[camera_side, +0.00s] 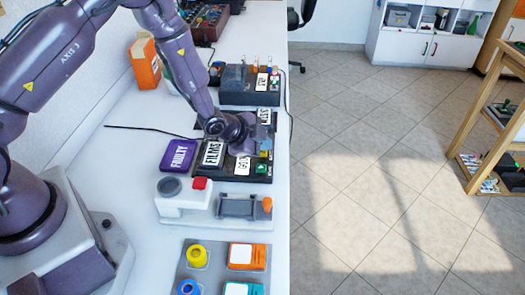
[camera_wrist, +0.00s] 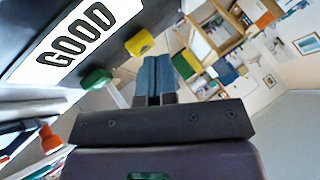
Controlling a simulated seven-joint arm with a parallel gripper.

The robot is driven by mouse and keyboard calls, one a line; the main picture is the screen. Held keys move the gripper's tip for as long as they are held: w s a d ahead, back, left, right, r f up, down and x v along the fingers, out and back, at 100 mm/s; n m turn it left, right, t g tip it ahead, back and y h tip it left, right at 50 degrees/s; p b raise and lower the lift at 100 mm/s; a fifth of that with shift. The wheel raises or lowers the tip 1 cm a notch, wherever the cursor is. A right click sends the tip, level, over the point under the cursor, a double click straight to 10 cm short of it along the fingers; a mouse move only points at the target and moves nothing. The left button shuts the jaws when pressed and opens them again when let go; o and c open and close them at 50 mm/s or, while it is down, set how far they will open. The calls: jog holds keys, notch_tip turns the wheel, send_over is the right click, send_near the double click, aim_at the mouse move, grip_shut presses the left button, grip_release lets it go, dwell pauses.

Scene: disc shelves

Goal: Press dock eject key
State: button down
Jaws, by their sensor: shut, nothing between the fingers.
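The black dock (camera_side: 233,163) on the white bench bears white labels reading FILMS and GOOD. At its right edge sit a green key (camera_side: 262,168) with a pale mark and a yellow key (camera_side: 264,154). The side view is too small to read the mark. The wrist view shows the green key (camera_wrist: 96,79) left of my fingers and the yellow key (camera_wrist: 140,43) just above left of the tips. My gripper (camera_wrist: 153,58) has its blue fingers shut together with nothing between them. In the side view it is low over the dock's far right part. Contact with a key cannot be told.
A purple FAULTY case (camera_side: 179,155) lies left of the dock. A white unit (camera_side: 185,207) with a red button stands in front, and a grey tray (camera_side: 195,275) with coloured items is nearer. Another dark device (camera_side: 235,92) stands behind.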

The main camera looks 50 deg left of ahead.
aim_at(263, 153)
jog(key=shift+r, duration=0.5)
jog(key=shift+r, duration=2.55)
